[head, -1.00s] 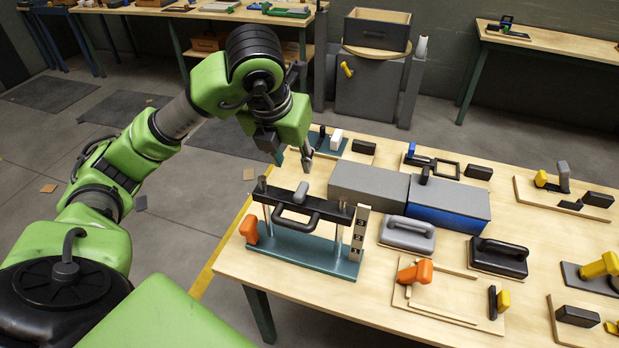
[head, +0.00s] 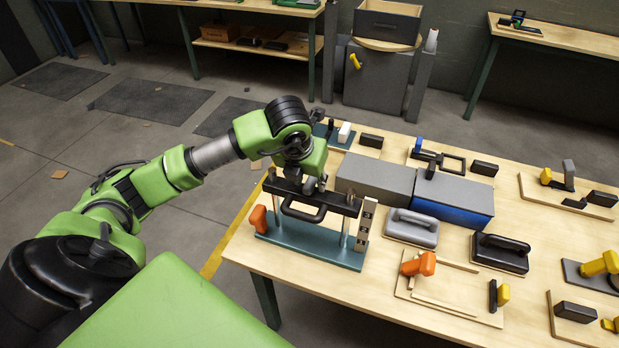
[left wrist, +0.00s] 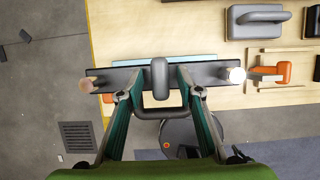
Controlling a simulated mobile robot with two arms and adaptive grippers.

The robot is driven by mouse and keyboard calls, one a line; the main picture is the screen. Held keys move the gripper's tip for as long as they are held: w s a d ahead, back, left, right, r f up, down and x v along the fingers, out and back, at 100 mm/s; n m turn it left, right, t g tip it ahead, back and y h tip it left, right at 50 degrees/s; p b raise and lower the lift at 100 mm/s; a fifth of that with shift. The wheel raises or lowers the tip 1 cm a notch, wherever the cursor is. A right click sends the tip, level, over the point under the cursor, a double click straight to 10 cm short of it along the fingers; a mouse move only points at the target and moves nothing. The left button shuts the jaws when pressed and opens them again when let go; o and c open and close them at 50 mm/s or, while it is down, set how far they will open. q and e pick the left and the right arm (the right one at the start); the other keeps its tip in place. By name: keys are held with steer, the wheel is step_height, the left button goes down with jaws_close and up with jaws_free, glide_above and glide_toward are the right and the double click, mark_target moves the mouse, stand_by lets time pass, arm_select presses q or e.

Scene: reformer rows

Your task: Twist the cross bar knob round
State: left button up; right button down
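The cross bar knob (left wrist: 160,78) is a grey, rounded, elongated piece on the middle of the black cross bar (left wrist: 218,74). The cross bar (head: 340,204) lies across two metal posts above a teal base plate (head: 310,250), with a black loop handle (head: 300,213) at its front. My left gripper (left wrist: 160,73) is over the bar, with its two fingers apart on either side of the knob. A gap shows on both sides, so it is open. In the head view, the left gripper (head: 312,184) mostly hides the knob. My right gripper is not in view.
A numbered upright block (head: 366,222) stands at the bar's right end, and an orange knob (head: 258,218) at the base's left. Grey (head: 375,180) and blue-sided (head: 450,208) boxes stand close behind. Other handle fixtures fill the table's right side.

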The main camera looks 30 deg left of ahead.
arm_select(q)
steer(key=shift+c, duration=0.8)
jaws_close()
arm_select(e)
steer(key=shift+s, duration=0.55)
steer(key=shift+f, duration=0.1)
